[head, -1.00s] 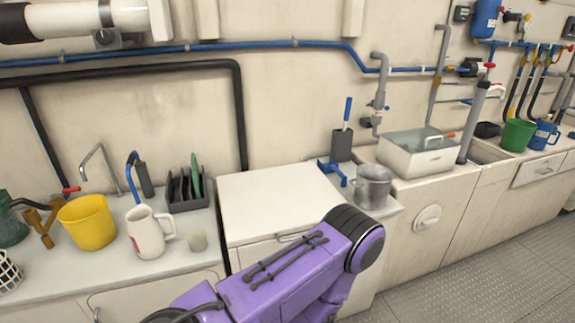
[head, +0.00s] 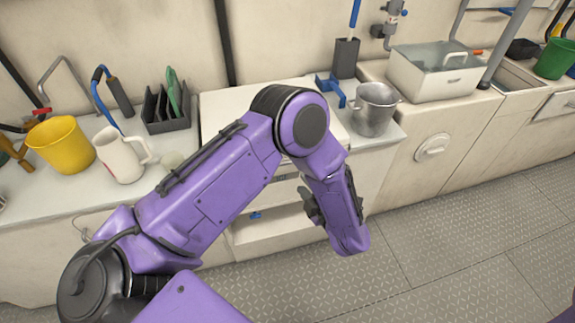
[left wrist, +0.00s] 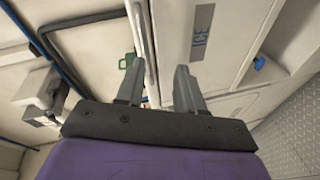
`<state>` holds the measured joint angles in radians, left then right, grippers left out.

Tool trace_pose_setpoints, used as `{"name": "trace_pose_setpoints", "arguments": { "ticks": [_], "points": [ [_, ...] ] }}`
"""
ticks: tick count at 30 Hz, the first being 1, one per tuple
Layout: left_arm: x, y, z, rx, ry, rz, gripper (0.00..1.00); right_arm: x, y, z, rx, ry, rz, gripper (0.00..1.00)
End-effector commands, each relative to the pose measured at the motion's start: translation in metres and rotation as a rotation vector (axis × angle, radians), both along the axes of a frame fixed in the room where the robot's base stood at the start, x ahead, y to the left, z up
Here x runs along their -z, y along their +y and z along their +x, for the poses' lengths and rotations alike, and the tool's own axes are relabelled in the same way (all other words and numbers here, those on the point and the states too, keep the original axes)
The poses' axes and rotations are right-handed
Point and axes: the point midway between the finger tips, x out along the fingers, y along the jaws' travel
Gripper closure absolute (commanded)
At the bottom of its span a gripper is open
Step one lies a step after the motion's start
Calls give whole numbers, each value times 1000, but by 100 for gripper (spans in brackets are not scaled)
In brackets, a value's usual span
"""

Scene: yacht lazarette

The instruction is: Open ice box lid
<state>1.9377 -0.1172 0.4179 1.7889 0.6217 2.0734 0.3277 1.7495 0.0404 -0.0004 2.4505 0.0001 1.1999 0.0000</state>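The ice box has a flat white lid (head: 228,105), lying shut between the dark rack and the metal pot; my purple left arm covers much of it. In the left wrist view an "ICE" label (left wrist: 203,35) is on the pale front panel. A pale bar or edge (left wrist: 150,45) runs between my finger pads. My left gripper (left wrist: 156,68) is open and empty, its fingers on either side of that line; contact cannot be told. In the head view the left gripper (head: 312,207) is mostly hidden behind my forearm, in front of the box. My right gripper is not in view.
A metal pot (head: 374,108) and a blue-handled holder (head: 345,58) stand right of the lid. A dark rack (head: 167,107), white jug (head: 122,155) and yellow bucket (head: 60,143) stand left. A blue fitting (head: 255,215) sits low on the front. The floor at right is clear.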

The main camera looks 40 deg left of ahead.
Motion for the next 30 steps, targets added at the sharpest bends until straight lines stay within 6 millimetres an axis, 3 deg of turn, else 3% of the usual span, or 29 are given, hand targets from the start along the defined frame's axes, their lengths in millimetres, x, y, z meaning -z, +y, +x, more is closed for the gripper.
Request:
{"name": "trace_pose_setpoints", "arguments": {
  "ticks": [3, 5, 18, 23, 30],
  "points": [
    [-24, -17, 0, -199, -183, -71, 63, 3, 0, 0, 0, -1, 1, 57],
    [-28, -15, 0, -232, -210, -81, 63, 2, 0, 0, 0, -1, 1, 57],
    [-13, 64, 26, -228, -205, -80, 63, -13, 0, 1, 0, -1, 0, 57],
    [-10, 76, 30, -224, -205, -78, 63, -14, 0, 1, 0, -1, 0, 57],
    [-9, 76, 30, -223, -204, -78, 66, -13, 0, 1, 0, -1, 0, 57]
  ]
}}
